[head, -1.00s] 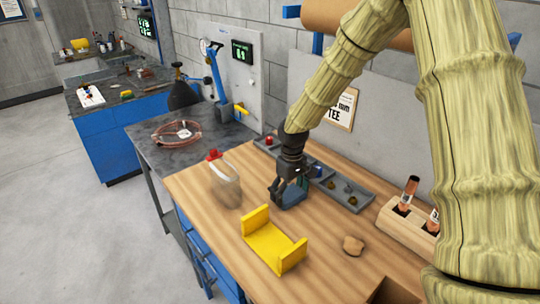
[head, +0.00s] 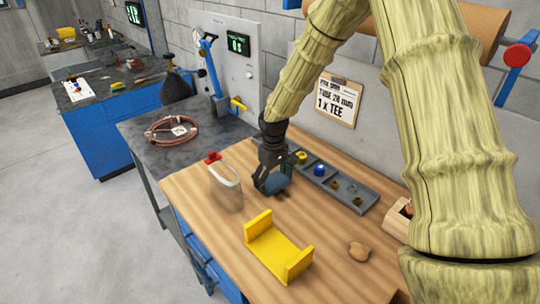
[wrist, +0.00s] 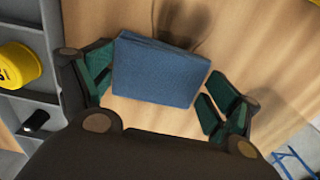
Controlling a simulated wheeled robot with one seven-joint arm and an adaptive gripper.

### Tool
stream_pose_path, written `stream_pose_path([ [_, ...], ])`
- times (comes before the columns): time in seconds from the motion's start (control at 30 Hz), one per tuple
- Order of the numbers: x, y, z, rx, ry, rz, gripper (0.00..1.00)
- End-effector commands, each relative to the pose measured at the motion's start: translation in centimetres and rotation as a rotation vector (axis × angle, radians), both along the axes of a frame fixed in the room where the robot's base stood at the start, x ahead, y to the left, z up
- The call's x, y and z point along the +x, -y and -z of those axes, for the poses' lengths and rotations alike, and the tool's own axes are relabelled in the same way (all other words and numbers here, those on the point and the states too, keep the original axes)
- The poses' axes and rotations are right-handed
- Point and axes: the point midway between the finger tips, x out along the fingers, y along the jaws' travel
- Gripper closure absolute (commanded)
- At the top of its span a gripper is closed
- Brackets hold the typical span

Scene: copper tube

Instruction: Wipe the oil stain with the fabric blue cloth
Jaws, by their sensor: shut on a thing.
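The blue cloth (wrist: 160,72) is a folded pad between the two fingers of my gripper (wrist: 160,92) in the wrist view. My gripper is shut on it. In the head view my gripper (head: 270,185) is low over the wooden bench, between the clear bottle and the grey tray, and the cloth (head: 279,183) shows partly behind the fingers. I cannot tell whether the cloth touches the bench. A dark brownish smear (wrist: 186,18) lies on the wood just beyond the cloth in the wrist view. It may be the oil stain or partly shadow. The head view does not clearly show the stain.
A clear bottle with a red cap (head: 225,185) stands left of my gripper. A grey compartment tray (head: 350,192) with small parts lies to the right.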

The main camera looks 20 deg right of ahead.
Motion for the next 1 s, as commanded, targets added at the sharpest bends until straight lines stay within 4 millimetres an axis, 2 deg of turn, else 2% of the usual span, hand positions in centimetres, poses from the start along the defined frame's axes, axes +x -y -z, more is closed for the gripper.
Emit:
stream_pose_path([
  [0.03, 0.0, 0.0, -1.1, 0.001, 0.002, -0.001, 0.37],
  [0.07, 0.0, 0.0, -1.2, 0.0, 0.001, -0.001, 0.37],
  [0.1, 0.1, 0.0, -2.5, 0.0, 0.004, -0.001, 0.37],
  [0.7, 0.1, -0.2, -7.8, -0.001, 0.001, -0.004, 0.37],
  [1.0, 0.1, -0.4, -8.3, 0.0, 0.001, -0.006, 0.37],
])
